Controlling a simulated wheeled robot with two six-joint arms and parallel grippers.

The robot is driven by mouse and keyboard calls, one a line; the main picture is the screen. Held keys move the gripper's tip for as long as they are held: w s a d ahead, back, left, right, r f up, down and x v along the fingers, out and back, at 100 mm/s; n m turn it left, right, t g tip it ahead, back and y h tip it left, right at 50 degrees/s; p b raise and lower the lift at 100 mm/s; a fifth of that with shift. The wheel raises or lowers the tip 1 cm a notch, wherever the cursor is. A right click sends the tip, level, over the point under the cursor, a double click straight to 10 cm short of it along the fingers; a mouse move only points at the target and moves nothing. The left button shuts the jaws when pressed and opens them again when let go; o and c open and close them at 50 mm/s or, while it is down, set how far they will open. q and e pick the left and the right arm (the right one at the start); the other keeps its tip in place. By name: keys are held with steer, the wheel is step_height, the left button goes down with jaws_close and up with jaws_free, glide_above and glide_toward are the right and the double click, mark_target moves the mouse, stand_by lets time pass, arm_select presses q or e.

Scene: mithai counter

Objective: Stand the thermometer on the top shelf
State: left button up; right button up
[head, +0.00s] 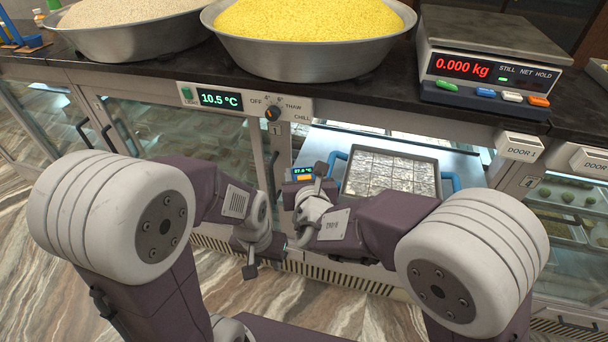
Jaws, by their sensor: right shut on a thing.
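A small thermometer (302,173) with a lit display and an orange patch is held in my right gripper (312,190), in front of the counter's open cabinet bay. The gripper hides part of it. My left gripper (262,250) is lower and to the left, near the cabinet's front post, with nothing seen in it. Its finger spacing is unclear. A pale blue-white shelf surface (330,140) shows at the top of the bay, behind the thermometer. I cannot tell whether the thermometer touches anything besides my gripper.
A metal tray (437,162) of silver-topped sweets, with blue handles beside it, fills much of the bay. A control panel (245,103) reads 10.5 °C. Above stand a scale (490,65), a yellow-filled bowl (310,55) and a paler-filled bowl (130,38). Glass doors (180,140) flank left.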

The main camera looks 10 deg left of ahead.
steer(key=o, duration=1.2)
steer(key=shift+s+r+p, duration=0.15)
steer(key=shift+r+p, duration=0.1)
steer(key=shift+p, duration=0.05)
steer(key=v, duration=1.1)
steer(key=shift+s, duration=0.35)
steer(key=shift+d, duration=0.15)
